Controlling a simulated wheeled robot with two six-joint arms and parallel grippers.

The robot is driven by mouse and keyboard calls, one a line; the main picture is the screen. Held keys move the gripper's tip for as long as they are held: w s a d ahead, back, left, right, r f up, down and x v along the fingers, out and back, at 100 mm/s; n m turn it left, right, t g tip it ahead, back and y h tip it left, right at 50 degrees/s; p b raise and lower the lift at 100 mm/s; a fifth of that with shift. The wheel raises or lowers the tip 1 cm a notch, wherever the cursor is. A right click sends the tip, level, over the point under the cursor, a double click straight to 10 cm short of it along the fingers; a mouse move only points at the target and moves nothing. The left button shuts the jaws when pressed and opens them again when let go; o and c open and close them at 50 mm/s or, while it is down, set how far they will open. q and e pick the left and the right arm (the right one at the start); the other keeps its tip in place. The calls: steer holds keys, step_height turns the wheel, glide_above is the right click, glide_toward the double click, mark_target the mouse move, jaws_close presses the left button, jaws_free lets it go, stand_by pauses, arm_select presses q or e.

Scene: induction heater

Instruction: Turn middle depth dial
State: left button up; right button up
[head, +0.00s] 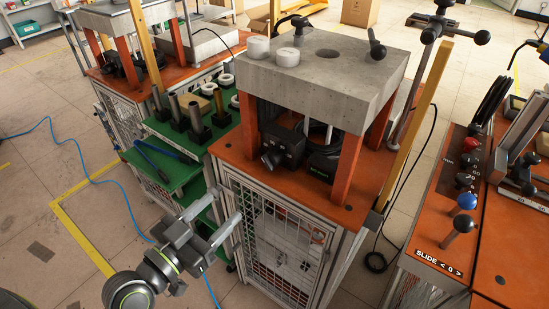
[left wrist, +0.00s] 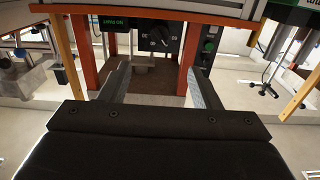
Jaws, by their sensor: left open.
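The middle depth dial (head: 271,158) is a dark knob on the front of a black box (head: 287,146), under the grey block of the middle station. In the left wrist view, which looks upside down, the dial (left wrist: 157,38) has white marks around it and appears beyond the fingers, between them. My left gripper (head: 216,216) is open and empty, in front of and left of the orange station top. In the left wrist view the gripper (left wrist: 158,70) has both fingers apart and touching nothing. My right gripper is not in view.
Orange legs (head: 343,172) stand on both sides of the dial, under the grey block (head: 320,80). A green shelf with dark cylinders (head: 196,116) is to the left. A control panel with coloured knobs (head: 467,200) is at the right. The floor has a blue cable (head: 75,160).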

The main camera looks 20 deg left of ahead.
arm_select(q)
steer(key=b, duration=0.4)
glide_toward(266, 165)
steer(key=w, duration=0.2)
steer(key=x, duration=0.9)
steer(key=shift+s+d, duration=0.15)
steer(key=shift+d, duration=0.15)
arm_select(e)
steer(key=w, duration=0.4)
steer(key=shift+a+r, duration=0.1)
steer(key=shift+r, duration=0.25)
arm_select(q)
steer(key=shift+c, duration=0.5)
steer(key=c, duration=0.9)
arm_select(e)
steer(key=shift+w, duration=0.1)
